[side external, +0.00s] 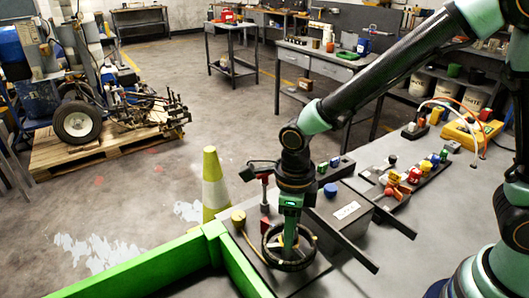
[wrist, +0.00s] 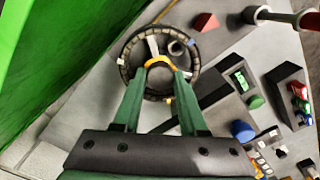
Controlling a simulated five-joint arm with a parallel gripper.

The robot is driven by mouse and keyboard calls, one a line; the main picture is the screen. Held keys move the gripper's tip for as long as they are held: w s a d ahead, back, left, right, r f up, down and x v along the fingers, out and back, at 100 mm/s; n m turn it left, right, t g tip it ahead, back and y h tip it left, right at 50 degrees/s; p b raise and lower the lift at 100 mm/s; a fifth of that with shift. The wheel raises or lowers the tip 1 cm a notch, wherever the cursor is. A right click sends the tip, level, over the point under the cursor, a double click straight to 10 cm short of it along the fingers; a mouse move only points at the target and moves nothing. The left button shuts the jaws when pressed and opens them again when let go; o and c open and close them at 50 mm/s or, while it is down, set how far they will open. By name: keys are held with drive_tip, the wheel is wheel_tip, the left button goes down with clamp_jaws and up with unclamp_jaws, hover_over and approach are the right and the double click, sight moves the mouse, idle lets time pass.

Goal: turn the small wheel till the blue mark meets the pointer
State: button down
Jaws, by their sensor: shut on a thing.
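The small wheel (side external: 270,262) has a black rim and lies nearly flat on a grey panel. It also shows in the wrist view (wrist: 127,80), with pale patches on the rim and a yellow-orange piece (wrist: 158,62) at its middle. My gripper (side external: 289,246) points down into the wheel. In the wrist view its green fingers (wrist: 160,74) stand on either side of the yellow-orange middle, shut on the wheel.
A green wall (side external: 150,268) borders the front left.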

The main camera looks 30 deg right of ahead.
drive_tip(key=shift+d+m, duration=0.15)
drive_tip(key=shift+m, duration=0.35)
drive_tip(key=shift+c, duration=2.2)
unclamp_jaws()
wheel_tip(320, 180, up, 12)
